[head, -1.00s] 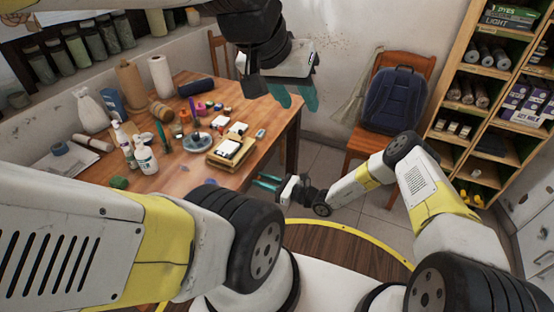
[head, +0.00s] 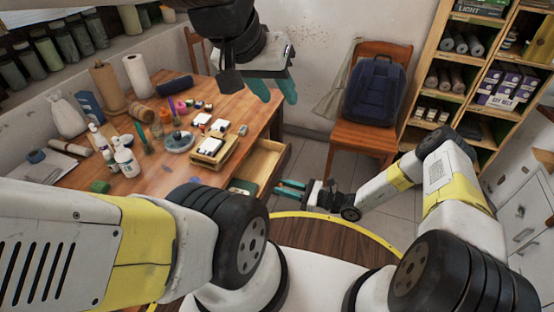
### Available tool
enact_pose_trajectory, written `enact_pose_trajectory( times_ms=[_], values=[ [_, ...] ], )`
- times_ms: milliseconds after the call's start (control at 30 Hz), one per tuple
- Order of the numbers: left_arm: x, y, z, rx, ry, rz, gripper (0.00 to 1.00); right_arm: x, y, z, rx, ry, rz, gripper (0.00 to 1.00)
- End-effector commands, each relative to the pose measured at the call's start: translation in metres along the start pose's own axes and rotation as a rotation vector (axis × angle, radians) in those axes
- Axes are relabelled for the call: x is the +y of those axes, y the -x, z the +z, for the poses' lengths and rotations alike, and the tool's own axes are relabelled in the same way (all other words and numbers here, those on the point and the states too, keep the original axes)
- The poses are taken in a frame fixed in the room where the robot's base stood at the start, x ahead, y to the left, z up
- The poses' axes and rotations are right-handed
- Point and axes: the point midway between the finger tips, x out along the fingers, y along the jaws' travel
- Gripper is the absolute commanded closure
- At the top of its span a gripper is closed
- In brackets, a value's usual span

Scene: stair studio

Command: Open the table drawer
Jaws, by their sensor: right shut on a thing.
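The wooden table (head: 75,180) stands on the left, and its drawer (head: 264,158) is pulled out from its right side, showing the pale inside. A dark green item (head: 243,186) shows at the near end of the drawer. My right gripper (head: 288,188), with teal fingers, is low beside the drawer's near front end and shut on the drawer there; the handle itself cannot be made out. My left gripper (head: 274,90) is high above the table's far right corner, with its two teal fingers apart and nothing between them.
Bottles (head: 126,162), paint pots and a small wooden tray (head: 213,158) stand on the table. A chair (head: 357,133) with a blue backpack (head: 375,90) is behind. A shelf (head: 455,95) stands right. Tiled floor is free between drawer and chair.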

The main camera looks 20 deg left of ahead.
Motion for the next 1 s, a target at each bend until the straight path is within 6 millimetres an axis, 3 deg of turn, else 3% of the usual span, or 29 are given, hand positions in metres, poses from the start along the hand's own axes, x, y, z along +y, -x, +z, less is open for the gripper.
enact_pose_trajectory(
  times_ms=[33,200,400,633,967,1000],
  values=[
    [0.0,0.0,0.0,0.0,0.0,0.0,0.61,-0.002,0.014,0.0,0.001,0.0,-0.005,1.0],
    [0.0,0.0,0.0,0.0,0.0,0.0,0.61,-0.001,0.048,0.0,0.002,0.0,-0.003,1.0],
    [0.0,0.0,0.0,0.0,0.0,0.0,0.61,-0.001,0.073,0.0,0.001,0.0,-0.002,1.0],
    [0.0,0.0,0.0,0.0,0.0,0.0,0.61,0.0,0.084,0.0,0.001,0.0,-0.001,1.0],
    [0.0,0.0,0.0,0.0,0.0,0.0,0.61,0.0,0.085,0.0,0.001,0.0,0.0,1.0],
    [0.0,0.0,0.0,0.0,0.0,0.0,0.61,0.0,0.085,0.0,0.001,0.0,0.0,0.71]
  ],
)
